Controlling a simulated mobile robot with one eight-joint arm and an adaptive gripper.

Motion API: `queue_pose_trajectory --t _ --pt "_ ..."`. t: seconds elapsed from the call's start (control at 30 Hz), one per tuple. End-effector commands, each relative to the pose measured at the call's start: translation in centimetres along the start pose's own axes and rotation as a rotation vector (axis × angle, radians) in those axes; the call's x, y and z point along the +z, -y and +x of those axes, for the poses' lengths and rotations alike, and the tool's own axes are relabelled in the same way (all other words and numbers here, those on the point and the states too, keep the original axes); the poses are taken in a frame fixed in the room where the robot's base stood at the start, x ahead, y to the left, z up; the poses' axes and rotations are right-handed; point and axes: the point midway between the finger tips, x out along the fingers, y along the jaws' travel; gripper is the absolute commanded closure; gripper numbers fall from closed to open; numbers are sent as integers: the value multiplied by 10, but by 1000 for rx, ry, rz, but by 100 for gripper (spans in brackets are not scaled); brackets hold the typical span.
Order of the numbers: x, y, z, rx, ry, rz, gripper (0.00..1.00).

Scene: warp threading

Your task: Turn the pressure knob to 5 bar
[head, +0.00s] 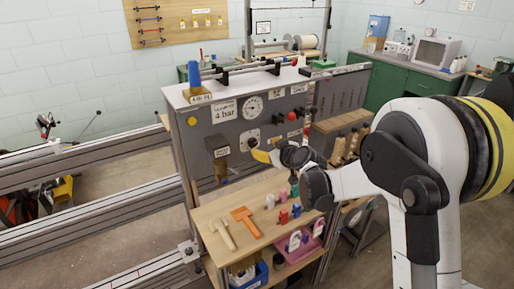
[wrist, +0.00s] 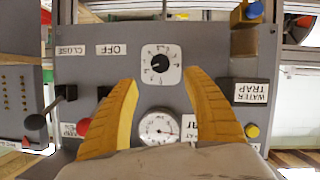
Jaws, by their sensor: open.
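The pressure knob (wrist: 160,64) is a small black knob on a white square dial plate in the wrist view, where the panel appears upside down. Its dial plate (head: 249,138) also shows in the head view, partly behind my gripper. My gripper (wrist: 160,76) has two yellow ribbed fingers, spread apart on either side of the knob and empty. In the head view my gripper (head: 261,156) is at the panel front, just below the dial. The round white pressure gauge (head: 251,106) sits above the knob; it also shows in the wrist view (wrist: 158,128). Its needle reading is too small to tell.
The grey panel (head: 203,139) carries a "4 bar" sign (head: 224,110). A red button (head: 292,116) and black levers lie to the right of the gauge. A wooden shelf (head: 212,238) below holds an orange tool (head: 245,220) and several small coloured pieces.

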Motion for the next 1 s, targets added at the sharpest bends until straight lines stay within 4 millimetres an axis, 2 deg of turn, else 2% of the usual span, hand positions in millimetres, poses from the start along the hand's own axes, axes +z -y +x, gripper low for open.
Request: queue_pose_trajectory --t 0.17,0.4,0.53,0.7,0.97,1.0 --pt "2 2 26 -2 -1 -3 42" --pt "2 1 74 -1 -1 -1 42" --pt "2 1 93 -1 0 -1 42" --pt "1 0 105 -1 0 0 42" --pt "0 0 106 0 0 0 42" --pt "0 0 106 0 0 0 47"
